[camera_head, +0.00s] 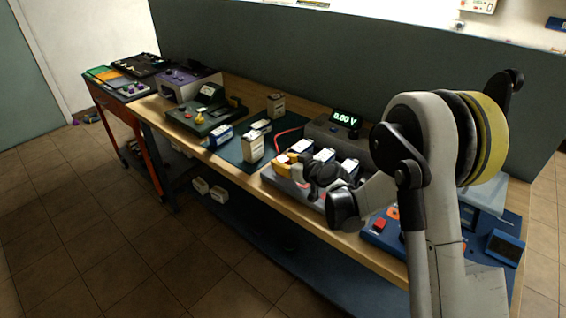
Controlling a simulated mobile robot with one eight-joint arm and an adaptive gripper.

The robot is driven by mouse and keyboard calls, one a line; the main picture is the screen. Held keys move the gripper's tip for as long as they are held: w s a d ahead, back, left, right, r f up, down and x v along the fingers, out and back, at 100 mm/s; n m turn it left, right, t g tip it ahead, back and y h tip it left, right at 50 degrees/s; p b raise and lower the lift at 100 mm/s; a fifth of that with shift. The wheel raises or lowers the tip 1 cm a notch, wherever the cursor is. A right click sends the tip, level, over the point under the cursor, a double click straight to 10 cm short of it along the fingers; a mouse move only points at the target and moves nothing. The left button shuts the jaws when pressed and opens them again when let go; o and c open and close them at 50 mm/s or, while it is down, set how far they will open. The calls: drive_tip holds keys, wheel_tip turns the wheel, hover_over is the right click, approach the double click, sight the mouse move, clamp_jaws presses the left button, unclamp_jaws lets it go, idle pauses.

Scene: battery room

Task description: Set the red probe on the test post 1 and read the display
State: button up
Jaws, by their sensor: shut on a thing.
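The display (346,117) on the grey meter box at the back of the bench reads 0.00 V. A red lead (280,143) curves from near the meter down to my gripper (287,163). My gripper is over the left end of a grey tray, its yellow fingers shut on the red probe. Only a small red part of the probe shows between the fingers; its tip is hidden. I cannot make out which point is test post 1, nor whether the probe touches anything.
White-and-blue batteries (324,155) stand close to the right of my gripper. A pale battery (253,147) stands on the dark green mat (229,151). A green device (203,120) and purple device (188,82) are farther left. A blue unit with a red button (380,224) is at right.

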drive_tip(key=shift+f+b, duration=0.6)
drive_tip(key=shift+f, duration=0.1)
drive_tip(key=o, duration=0.8)
drive_tip(key=shift+p+v, duration=0.5)
drive_tip(key=shift+v, duration=5.05)
drive_tip(key=shift+r, duration=0.15)
drive_tip(key=s+d+r+m+g+h, duration=0.1)
drive_tip(key=s+d+r+h, duration=0.15)
drive_tip(key=s+r, duration=0.35)
drive_tip(key=s+d+r+m+g+h, duration=0.1)
drive_tip(key=s+d, duration=0.3)
drive_tip(key=s, duration=0.4)
drive_tip(key=s+d+m+g+h, duration=0.1)
drive_tip(key=s+d+m+h, duration=0.1)
drive_tip(key=s, duration=0.6)
drive_tip(key=s+d+r+m+g+h, duration=0.1)
drive_tip(key=s+d+m+h, duration=0.1)
drive_tip(key=s+d, duration=0.5)
drive_tip(key=shift+s+r+m+h, duration=0.3)
drive_tip(key=shift+s+m, duration=0.3)
drive_tip(key=shift+s, duration=0.2)
